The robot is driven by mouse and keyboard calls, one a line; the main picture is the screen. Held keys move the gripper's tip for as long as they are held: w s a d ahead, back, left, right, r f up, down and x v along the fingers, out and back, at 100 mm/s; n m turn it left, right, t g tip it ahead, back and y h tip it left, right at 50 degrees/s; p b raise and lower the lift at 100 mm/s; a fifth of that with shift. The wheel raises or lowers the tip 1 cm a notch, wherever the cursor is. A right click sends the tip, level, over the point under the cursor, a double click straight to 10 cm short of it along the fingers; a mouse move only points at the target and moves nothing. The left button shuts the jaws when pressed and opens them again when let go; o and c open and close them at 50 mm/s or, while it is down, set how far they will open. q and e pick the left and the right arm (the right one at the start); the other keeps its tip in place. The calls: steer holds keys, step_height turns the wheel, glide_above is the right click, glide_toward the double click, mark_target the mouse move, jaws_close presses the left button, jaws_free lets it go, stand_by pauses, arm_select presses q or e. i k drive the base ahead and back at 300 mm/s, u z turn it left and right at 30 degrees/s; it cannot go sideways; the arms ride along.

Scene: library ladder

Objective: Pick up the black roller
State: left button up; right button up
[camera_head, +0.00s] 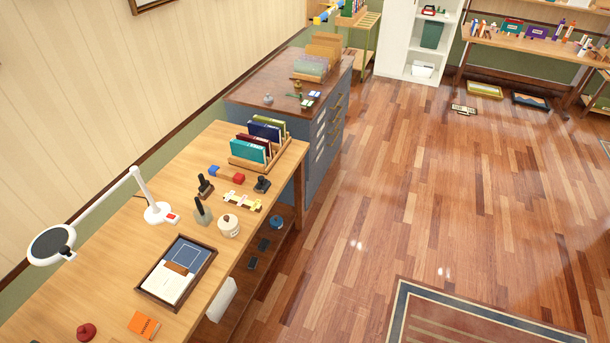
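Several small dark tools stand on the wooden desk (110,255), and I cannot tell for certain which is the black roller. One is a black upright tool with a brownish base (205,187). Another is a low black piece with a knob on top (262,185), near the desk's right edge. A dark grey tool with a paler base (202,212) stands just in front of the first. They stand apart from each other. Neither of my grippers is in view.
A white lamp (157,212) and a tray (150,285) stand nearer. The floor (420,190) right of the desk is clear.

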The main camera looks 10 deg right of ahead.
mark_target(263, 184)
steer(key=z, duration=0.3)
steer(key=i, duration=1.3)
steer(key=u, duration=1)
steer(key=i, duration=0.5)
steer(key=u, duration=0.6)
